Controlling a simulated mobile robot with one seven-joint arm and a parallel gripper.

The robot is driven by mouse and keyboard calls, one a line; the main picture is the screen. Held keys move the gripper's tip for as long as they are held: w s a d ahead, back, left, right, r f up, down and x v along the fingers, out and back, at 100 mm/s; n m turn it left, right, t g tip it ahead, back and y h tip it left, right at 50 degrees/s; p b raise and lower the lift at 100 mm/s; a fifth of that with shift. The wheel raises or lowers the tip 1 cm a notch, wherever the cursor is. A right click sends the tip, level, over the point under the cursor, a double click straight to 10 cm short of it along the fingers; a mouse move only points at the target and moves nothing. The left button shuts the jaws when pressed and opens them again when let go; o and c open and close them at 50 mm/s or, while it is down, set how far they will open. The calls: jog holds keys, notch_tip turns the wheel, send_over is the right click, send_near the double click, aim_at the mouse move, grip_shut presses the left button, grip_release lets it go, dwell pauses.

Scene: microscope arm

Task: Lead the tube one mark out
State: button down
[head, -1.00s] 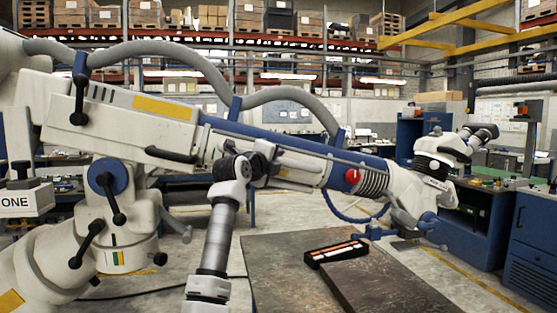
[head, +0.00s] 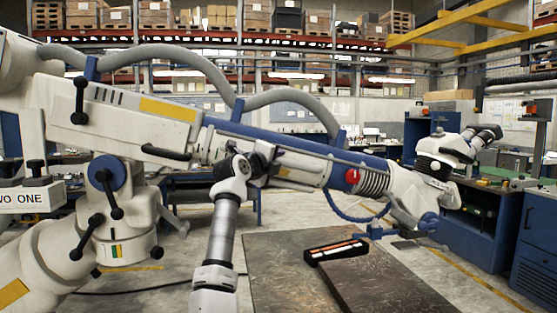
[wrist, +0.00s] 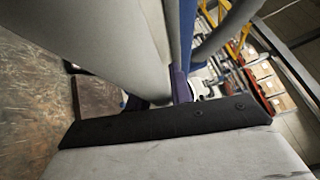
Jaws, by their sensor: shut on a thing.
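The long white and blue tube (head: 283,142) of the microscope arm slopes down to the right from its thick white housing (head: 125,118). A red knob (head: 352,176) and dark ribbed rings sit near its lower end, before the microscope head (head: 440,165). My gripper (head: 262,163) is shut at the tube's middle, beside the housing's end; its fingertips are partly hidden. In the wrist view, a dark jaw (wrist: 170,125) lies across the near side, with a pale cylinder (wrist: 105,45) beyond it.
A grey hose (head: 180,55) loops above the tube. Black levers (head: 80,100) stick out from the housing and pivot. Below is a dark bench top (head: 280,275) with a black tray (head: 335,249). A blue bench (head: 480,225) stands behind the microscope head.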

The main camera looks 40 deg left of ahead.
jog(key=shift+w+d, duration=0.1)
jog(key=shift+d, duration=0.05)
jog(key=c, duration=1.3)
grip_release()
jog(key=shift+o, duration=0.2)
jog(key=shift+s+f+b, duration=0.1)
jog(key=shift+s+b, duration=0.2)
jog(key=shift+s, duration=0.05)
jog(key=s+d+b, duration=0.2)
jog(key=s+b, duration=0.5)
jog(key=s, duration=0.6)
jog(key=shift+d, duration=0.25)
